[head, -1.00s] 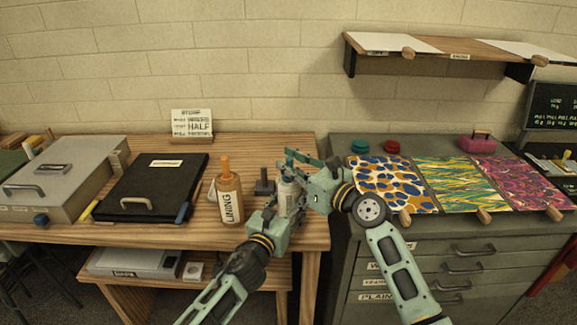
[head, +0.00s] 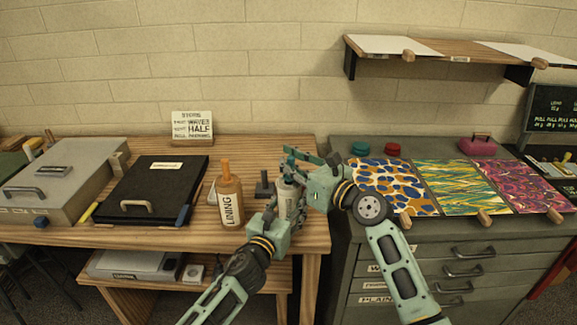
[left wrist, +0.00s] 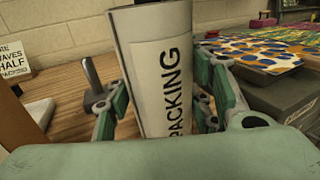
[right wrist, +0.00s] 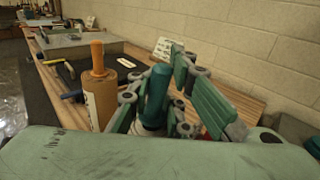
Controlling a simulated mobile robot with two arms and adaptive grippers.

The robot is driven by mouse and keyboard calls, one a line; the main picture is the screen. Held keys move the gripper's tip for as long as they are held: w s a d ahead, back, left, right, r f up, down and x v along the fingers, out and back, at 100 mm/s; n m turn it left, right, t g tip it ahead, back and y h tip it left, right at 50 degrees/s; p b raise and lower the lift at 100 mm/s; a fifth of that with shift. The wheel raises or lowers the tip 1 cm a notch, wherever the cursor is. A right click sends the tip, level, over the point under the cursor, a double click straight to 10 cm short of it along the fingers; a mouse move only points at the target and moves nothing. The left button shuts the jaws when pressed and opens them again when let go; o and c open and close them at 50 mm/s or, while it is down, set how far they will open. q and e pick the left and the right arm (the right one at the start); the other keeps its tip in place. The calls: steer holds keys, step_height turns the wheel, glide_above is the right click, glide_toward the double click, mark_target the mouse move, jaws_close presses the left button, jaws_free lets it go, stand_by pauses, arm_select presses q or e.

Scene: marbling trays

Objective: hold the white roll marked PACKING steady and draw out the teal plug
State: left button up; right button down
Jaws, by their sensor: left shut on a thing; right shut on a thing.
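The white roll marked PACKING (left wrist: 150,75) stands upright between the fingers of my left gripper (left wrist: 165,100), which is shut on its sides. In the head view the roll (head: 286,196) is partly hidden by my grippers, at the table's right front. The teal plug (right wrist: 155,92) is between the fingers of my right gripper (right wrist: 154,102), which is shut on it just above the roll. A bit of white shows at the plug's lower end in the right wrist view. How far the plug sits in the roll is hidden.
A black case (head: 150,190) lies further left. The grey cabinet (head: 345,250) with patterned sheets is to the right.

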arm_select(q)
steer(key=shift+f, duration=0.35)
arm_select(e)
steer(key=shift+s+r, duration=0.1)
steer(key=shift+r, duration=1.4)
arm_select(q)
steer(key=shift+s, duration=0.1)
steer(key=o, duration=1.4)
steer(key=shift+r, duration=0.1)
steer(key=shift+c, duration=0.2)
arm_select(e)
steer(key=shift+f, duration=0.1)
arm_select(q)
steer(key=shift+r, duration=0.1)
